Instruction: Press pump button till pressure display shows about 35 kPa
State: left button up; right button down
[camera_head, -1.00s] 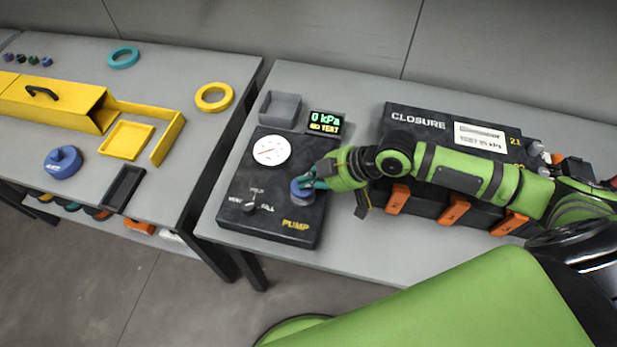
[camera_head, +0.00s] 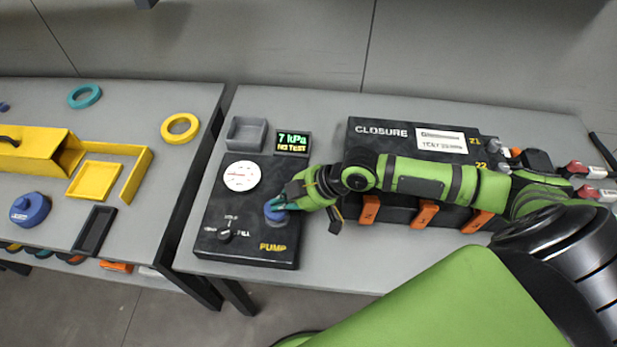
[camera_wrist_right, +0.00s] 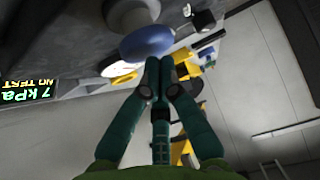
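The dark pump box (camera_head: 215,203) sits on the right-hand table. Its blue pump button (camera_head: 274,213) is by the word PUMP, and it also shows in the right wrist view (camera_wrist_right: 148,42). The pressure display (camera_head: 292,142) reads 7 kPa and NO TEST, and it shows upside down in the right wrist view (camera_wrist_right: 35,90). My right gripper (camera_head: 284,204) is at the button; in the right wrist view its fingertips (camera_wrist_right: 159,62) are together, pointing at the button and seeming to touch it. Nothing shows between them. My left gripper is not in view.
A white round gauge (camera_head: 241,176) and a black knob (camera_head: 225,235) are on the pump box. A grey tray (camera_head: 246,135) stands behind. The black closure box (camera_head: 372,140) with orange latches lies under my right arm. A gap separates the two tables.

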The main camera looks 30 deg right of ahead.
notch_tip(320, 180, up, 2)
jog(key=shift+d+r+p, duration=0.1)
jog(key=shift+r+p, duration=0.05)
jog(key=shift+p, duration=0.25)
pick_arm(q)
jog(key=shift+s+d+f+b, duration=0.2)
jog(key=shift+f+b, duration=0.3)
jog(key=shift+b, duration=1.05)
pick_arm(e)
jog(key=v, duration=0.9)
jog(key=shift+s+d, duration=0.2)
jog(key=shift+d, duration=0.1)
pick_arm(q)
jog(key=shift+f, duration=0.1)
